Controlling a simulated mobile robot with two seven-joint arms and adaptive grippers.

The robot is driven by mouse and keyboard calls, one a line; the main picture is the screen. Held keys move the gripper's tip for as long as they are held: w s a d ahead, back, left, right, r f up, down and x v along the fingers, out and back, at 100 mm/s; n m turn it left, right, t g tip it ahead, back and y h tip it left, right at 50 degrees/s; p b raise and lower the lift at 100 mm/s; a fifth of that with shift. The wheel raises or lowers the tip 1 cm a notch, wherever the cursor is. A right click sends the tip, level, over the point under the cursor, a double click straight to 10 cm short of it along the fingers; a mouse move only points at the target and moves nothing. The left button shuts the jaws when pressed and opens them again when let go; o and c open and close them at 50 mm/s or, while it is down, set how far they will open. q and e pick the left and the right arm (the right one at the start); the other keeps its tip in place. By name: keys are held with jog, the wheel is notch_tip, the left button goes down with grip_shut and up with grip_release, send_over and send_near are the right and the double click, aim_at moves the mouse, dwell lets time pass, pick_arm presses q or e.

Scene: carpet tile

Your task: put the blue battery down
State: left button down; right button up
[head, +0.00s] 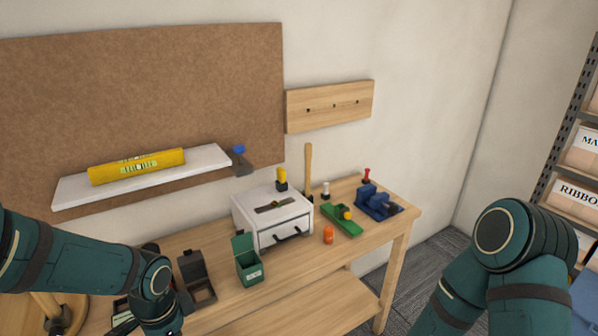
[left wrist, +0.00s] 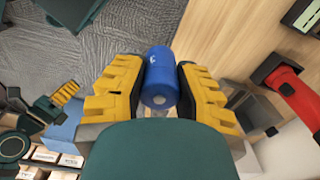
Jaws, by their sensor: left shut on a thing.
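The blue battery (left wrist: 160,72), a blue cylinder with a small light mark, is held between the yellow ridged fingers of my left gripper (left wrist: 160,78) in the left wrist view. Its round end faces the camera. Behind it are grey carpet and the edge of the wooden bench (left wrist: 222,35). In the head view my left arm reaches in at the lower left, and I cannot make out the battery there. A yellow ridged finger of what looks like my right gripper (left wrist: 66,92) shows at the left of the left wrist view, its opening unclear.
The wooden bench (head: 345,282) carries a green bin (head: 250,271), a dark open box (head: 199,290), a white drawer box (head: 270,222), an orange cylinder (head: 328,235), a green tool (head: 343,226) and a blue vise (head: 372,201). A white shelf (head: 75,194) holds a yellow level (head: 137,166).

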pick_arm(q)
jog(key=shift+d+f+n, duration=0.3)
jog(key=shift+d+n, duration=0.05)
jog(key=shift+n, duration=0.15)
jog(key=w+d+f+n, duration=0.5)
jog(key=f+n, duration=0.2)
jog(key=n, duration=0.1)
jog(key=shift+w+d+f+n, duration=0.2)
jog(key=shift+d+f+n, duration=0.05)
jog(key=shift+f+n, duration=0.15)
